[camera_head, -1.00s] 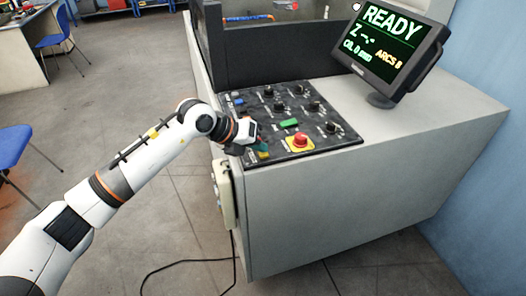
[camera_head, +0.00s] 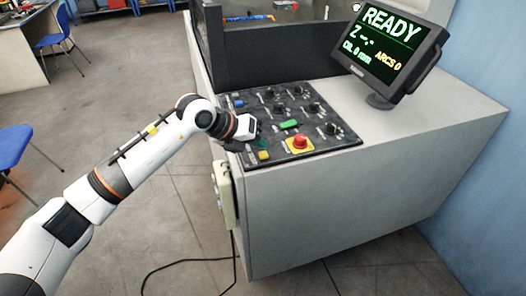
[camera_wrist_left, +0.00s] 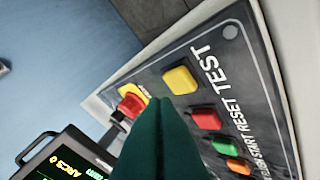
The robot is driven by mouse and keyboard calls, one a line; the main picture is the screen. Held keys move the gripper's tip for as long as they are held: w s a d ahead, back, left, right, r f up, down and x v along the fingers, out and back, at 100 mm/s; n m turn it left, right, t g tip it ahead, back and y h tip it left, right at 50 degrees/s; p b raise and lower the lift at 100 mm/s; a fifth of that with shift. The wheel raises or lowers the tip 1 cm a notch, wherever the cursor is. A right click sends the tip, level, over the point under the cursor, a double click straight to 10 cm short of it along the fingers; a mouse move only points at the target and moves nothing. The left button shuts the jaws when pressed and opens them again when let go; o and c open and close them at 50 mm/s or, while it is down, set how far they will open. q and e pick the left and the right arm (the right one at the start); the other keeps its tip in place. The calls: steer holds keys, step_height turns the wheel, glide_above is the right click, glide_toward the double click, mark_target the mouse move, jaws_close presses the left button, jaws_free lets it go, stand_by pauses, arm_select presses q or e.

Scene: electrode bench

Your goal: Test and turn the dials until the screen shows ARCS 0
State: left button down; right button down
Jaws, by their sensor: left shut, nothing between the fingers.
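The screen (camera_head: 388,45) at the back right reads READY, a Z line, a line in mm that is hard to read, and ARCS 0. It also shows, turned and cut off, in the left wrist view (camera_wrist_left: 65,160). Several black dials, one of them at the right (camera_head: 334,129), stand on the dark panel (camera_head: 345,142). My left gripper (camera_head: 263,144) is shut and empty at the panel's left front. Its green fingers (camera_wrist_left: 160,102) end beside the yellow TEST button (camera_wrist_left: 180,80); I cannot tell whether they touch it. My right gripper is out of view.
A red emergency knob (camera_head: 300,141) on a yellow base stands right of my left gripper. A green button (camera_head: 289,124) and a blue button (camera_head: 238,103) are on the panel. The grey bench top (camera_head: 420,120) is clear at the right.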

arm_select(q)
steer(key=shift+r, duration=0.1)
step_height(320, 180, up, 6)
steer(key=p, duration=0.3)
stand_by(0.9)
